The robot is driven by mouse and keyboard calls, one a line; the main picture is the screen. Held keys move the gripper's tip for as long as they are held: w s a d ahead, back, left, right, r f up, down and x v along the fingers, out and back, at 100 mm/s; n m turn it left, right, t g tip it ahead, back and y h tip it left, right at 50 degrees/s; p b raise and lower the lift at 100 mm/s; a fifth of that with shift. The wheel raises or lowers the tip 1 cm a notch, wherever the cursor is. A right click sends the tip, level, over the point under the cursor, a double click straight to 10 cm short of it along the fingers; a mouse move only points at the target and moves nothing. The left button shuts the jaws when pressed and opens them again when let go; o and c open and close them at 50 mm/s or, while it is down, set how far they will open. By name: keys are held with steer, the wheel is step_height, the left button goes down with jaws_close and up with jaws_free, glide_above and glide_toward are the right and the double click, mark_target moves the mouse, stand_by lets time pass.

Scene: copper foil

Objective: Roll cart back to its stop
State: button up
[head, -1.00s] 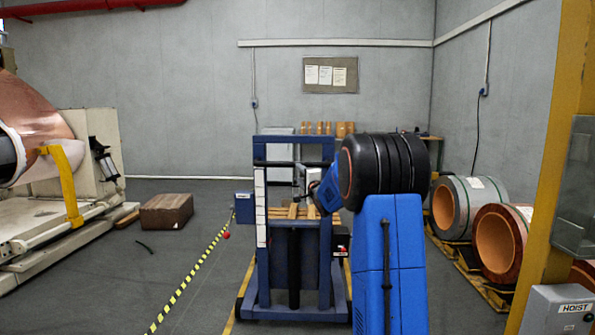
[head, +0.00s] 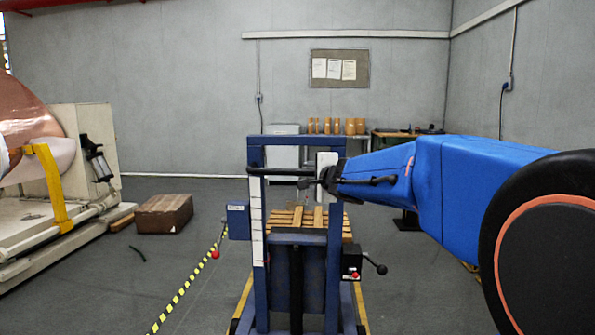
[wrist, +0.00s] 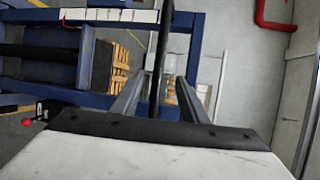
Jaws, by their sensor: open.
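The cart (head: 257,290) is a blue upright frame on a wheeled base, in the middle of the head view. A black handle bar (head: 278,171) crosses its upper part. My gripper (head: 308,180) is open at the right part of this bar. In the wrist view my gripper (wrist: 160,98) has its two grey fingers apart, with the dark bar (wrist: 161,45) passing between them. I cannot tell whether the fingers touch it. The cart's blue frame (wrist: 195,30) fills the upper left there. I cannot make out a stop for the cart.
A black-and-yellow striped line (head: 181,291) runs left of the cart. A blue box (head: 238,221) is at the cart's left, a lever box (head: 352,262) at its right. A brown block (head: 164,213) and a large machine (head: 85,150) stand left.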

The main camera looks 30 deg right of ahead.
mark_target(294, 171)
steer(key=x, duration=1.7)
steer(key=shift+d+f, duration=0.1)
steer(key=shift+d, duration=0.15)
jaws_close()
steer(key=shift+w+d, duration=0.45)
steer(key=shift+w, duration=0.2)
